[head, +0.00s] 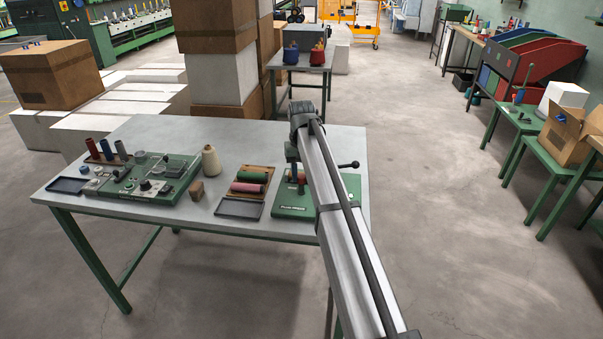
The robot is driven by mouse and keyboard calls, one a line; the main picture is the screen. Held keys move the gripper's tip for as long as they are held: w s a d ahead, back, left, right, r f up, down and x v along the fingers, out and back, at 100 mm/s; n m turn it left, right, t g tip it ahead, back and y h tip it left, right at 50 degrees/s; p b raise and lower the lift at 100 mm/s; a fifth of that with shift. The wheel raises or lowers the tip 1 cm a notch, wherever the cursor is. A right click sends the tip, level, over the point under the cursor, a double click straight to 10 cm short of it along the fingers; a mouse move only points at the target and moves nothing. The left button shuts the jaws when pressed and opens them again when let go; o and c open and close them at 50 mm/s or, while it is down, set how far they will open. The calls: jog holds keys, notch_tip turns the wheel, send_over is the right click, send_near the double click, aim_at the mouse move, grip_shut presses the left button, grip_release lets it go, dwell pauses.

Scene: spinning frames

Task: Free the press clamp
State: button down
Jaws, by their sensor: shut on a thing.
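The press (289,212) has a flat green base with white lettering and sits at the right end of the grey table. My arm link crosses in front of it and covers its middle. A black lever with a round knob (355,164) sticks out to the right from behind my arm, roughly level. Left of my arm, a grey part (291,152) stands above small blue and red pieces over the base. I cannot tell whether these belong to the press. My gripper and what it holds are hidden behind my arm, so contact with the clamp does not show.
Left of the press, a tray (241,207) has green and pink rolls behind it. The table (300,133) is clear at the back.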

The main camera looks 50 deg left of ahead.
aim_at(301, 176)
jog(key=m, duration=1.1)
jog(key=shift+a, duration=0.1)
jog(key=shift+m, duration=1.9)
jog(key=c, duration=0.8)
grip_release()
jog(key=shift+o, duration=0.2)
notch_tip(301, 176, up, 14)
jog(key=shift+f, duration=0.1)
